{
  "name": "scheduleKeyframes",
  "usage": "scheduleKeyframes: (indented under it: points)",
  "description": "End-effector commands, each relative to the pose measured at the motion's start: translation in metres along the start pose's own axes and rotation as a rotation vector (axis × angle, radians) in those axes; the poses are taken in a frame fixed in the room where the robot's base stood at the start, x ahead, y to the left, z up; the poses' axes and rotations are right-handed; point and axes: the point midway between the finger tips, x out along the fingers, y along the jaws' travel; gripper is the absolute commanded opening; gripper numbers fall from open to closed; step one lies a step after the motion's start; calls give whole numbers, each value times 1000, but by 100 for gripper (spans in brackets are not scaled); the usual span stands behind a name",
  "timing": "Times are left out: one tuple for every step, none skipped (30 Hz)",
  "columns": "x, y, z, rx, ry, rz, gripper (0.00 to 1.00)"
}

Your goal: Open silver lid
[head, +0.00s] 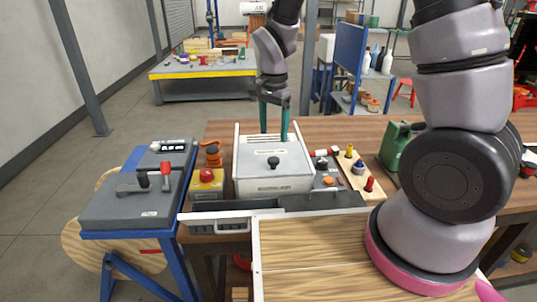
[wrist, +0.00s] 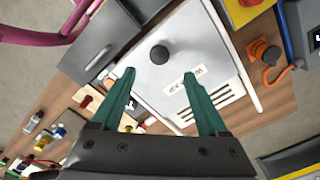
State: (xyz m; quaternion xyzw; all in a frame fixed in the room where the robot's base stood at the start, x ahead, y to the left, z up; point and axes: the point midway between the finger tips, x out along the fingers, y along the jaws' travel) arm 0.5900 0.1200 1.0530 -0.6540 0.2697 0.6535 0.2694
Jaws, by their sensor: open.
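The silver lid (head: 272,158) covers a white box on the wooden workbench and lies closed, with a black round knob (head: 273,161) near its middle. In the wrist view the lid (wrist: 185,65) fills the centre, and its knob (wrist: 159,55) shows beyond the fingertips. My gripper (head: 274,138) has green fingers, which point down over the back part of the lid. In the wrist view my gripper (wrist: 160,75) is open, with nothing between the fingers. I cannot tell how high the fingertips are above the lid.
A red button on a yellow box (head: 207,178) and an orange item (head: 212,154) stand left of the box. A wooden rack with coloured pegs (head: 357,175) and a green can (head: 395,147) stand to the right. A grey panel with levers (head: 137,195) is at far left.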

Motion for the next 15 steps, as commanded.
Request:
scheduleKeyframes:
  points:
    - [10,1,0,2,-2,5,77]
    - [16,1,0,2,-2,5,77]
    - [24,1,0,1,-2,5,77]
    - [30,1,0,0,-2,6,77]
    - [36,1,0,0,-2,5,77]
    - [44,2,0,0,-3,6,77]
    - [49,1,0,-1,-2,5,77]
    - [54,2,0,0,-2,5,77]
    - [61,2,0,0,-2,5,77]
    - [66,2,0,1,-2,4,77]
    - [70,2,0,2,-2,4,77]
    - [75,1,0,1,-2,3,77]
    - [78,1,0,0,-2,2,77]
    - [81,1,0,0,-2,3,77]
    - [84,1,0,0,-2,2,77]
